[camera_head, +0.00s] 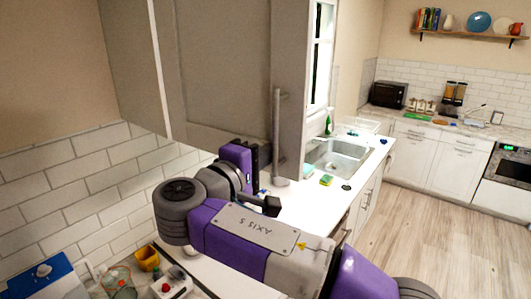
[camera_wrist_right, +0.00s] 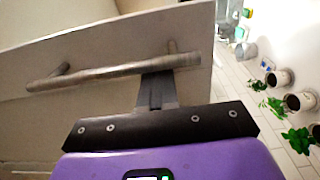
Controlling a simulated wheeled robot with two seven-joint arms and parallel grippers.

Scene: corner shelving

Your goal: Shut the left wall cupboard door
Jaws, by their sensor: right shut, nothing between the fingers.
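The left wall cupboard door (camera_head: 222,60) is a large grey panel at the upper left of the head view, with a vertical bar handle (camera_head: 278,130) near its right edge. A bright line runs down its left side; how far it stands open is hard to tell. My right gripper (camera_head: 257,163) is at the door's lower edge, left of the handle, partly hidden by my arm. In the right wrist view its fingers (camera_wrist_right: 156,88) are shut and empty, with their tips at the handle (camera_wrist_right: 110,75) in front of the door (camera_wrist_right: 110,35). Contact is unclear. My left gripper is out of view.
Below is a white counter (camera_head: 312,205) with a sink (camera_head: 340,158) and a sponge (camera_head: 326,180). A blue-and-white item (camera_head: 45,280) and a yellow cup (camera_head: 146,258) stand at the lower left. Potted plants (camera_wrist_right: 299,102) show in the wrist view. The wooden floor (camera_head: 430,210) is clear.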

